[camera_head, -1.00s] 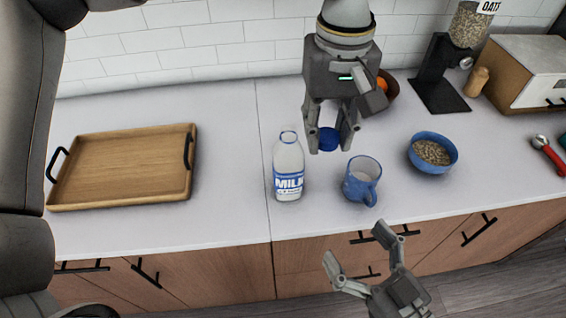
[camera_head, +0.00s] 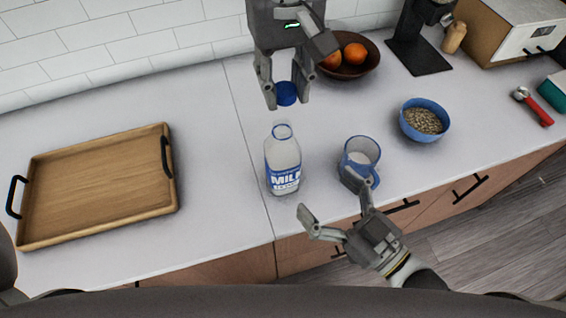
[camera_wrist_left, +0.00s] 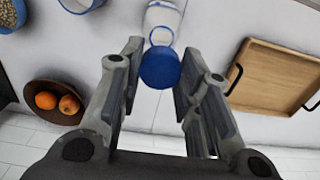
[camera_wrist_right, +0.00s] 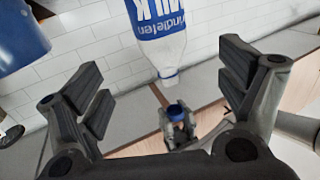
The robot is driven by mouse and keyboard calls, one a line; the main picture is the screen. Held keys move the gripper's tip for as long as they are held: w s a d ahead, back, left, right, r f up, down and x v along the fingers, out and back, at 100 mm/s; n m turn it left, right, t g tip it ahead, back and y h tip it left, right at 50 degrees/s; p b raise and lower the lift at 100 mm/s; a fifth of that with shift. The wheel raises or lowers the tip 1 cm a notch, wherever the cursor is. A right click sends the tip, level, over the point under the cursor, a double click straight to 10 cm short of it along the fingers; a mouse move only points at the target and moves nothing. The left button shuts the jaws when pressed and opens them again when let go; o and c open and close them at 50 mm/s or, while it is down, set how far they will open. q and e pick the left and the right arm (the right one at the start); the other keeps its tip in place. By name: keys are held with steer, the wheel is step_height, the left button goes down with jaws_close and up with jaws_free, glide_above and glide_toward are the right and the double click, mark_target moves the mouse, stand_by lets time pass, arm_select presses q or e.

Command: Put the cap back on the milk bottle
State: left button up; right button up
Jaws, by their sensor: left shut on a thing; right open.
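The milk bottle (camera_head: 283,165) stands upright and uncapped on the counter, with a blue-rimmed mouth and a blue MILK label. My left gripper (camera_head: 286,101) is shut on the blue cap (camera_head: 286,93), which appears just above the bottle mouth in the head view, apart from it. In the left wrist view the cap (camera_wrist_left: 160,68) overlaps the bottle (camera_wrist_left: 163,20). My right gripper (camera_head: 330,197) is open and empty in front of the bottle and mug. The right wrist view shows the bottle (camera_wrist_right: 160,35) upside down and the cap (camera_wrist_right: 175,109) between my left fingers.
A blue mug (camera_head: 361,157) stands right of the bottle, close to my right gripper. A blue bowl of grains (camera_head: 424,120) is further right. A wooden tray (camera_head: 100,185) lies at the left. A dark fruit bowl (camera_head: 352,70) is at the back. Clear counter lies between tray and bottle.

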mark_target(282, 153)
arm_select(q)
steer(key=shift+w+a, duration=0.1)
steer(key=shift+a, duration=0.05)
steer(key=shift+w+a+f, duration=0.1)
steer(key=shift+w, duration=0.05)
arm_select(e)
steer(key=x, duration=1.2)
steer(key=shift+w+a, duration=0.15)
steer(key=shift+w, duration=0.05)
steer(key=c, duration=1.6)
arm_select(q)
steer(key=shift+f, duration=2.5)
arm_select(e)
steer(key=shift+o, duration=0.2)
arm_select(q)
steer(key=shift+f, duration=0.1)
steer(key=shift+f, duration=0.8)
steer(key=shift+f, duration=0.55)
